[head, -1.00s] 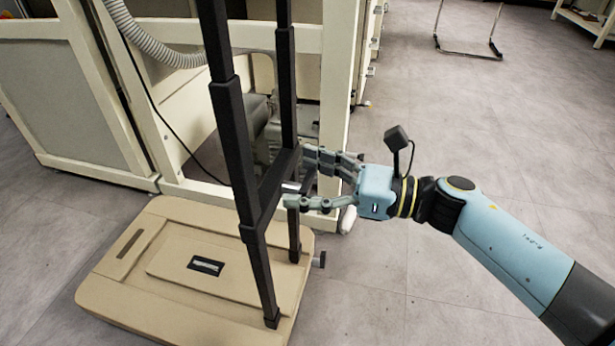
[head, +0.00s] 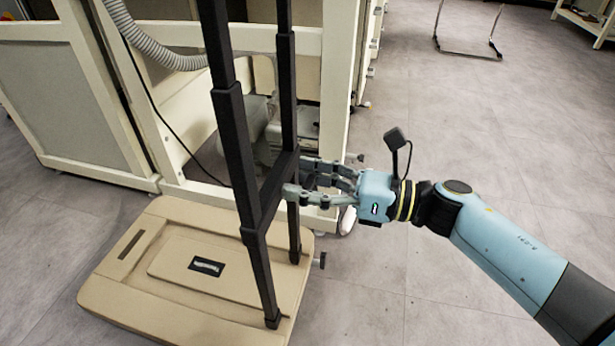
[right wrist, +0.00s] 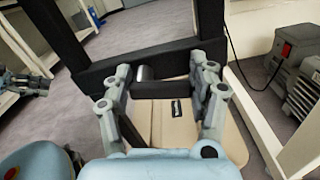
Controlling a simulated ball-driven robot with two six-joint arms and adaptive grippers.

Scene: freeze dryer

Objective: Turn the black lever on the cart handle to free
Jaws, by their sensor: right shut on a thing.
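The beige cart (head: 130,290) stands on the floor with a tall black handle frame (head: 235,130) rising from it. My right gripper (head: 292,178) is at the handle's crossbar, reaching in from the right. In the right wrist view, the black lever (right wrist: 165,90) lies between its two fingers, just below the crossbar (right wrist: 110,65), with a silver cylinder (right wrist: 145,73) beside it. The fingers are shut on the lever. In the head view the fingers hide the lever. What looks like my left gripper (right wrist: 28,82) shows at the left edge of the right wrist view; its jaws are unclear.
A cream-framed cabinet (head: 335,90) stands close behind the cart, with grey equipment (head: 295,125) inside its open lower part. A ribbed hose (head: 165,55) and a black cable hang there. The floor right of the cart is clear.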

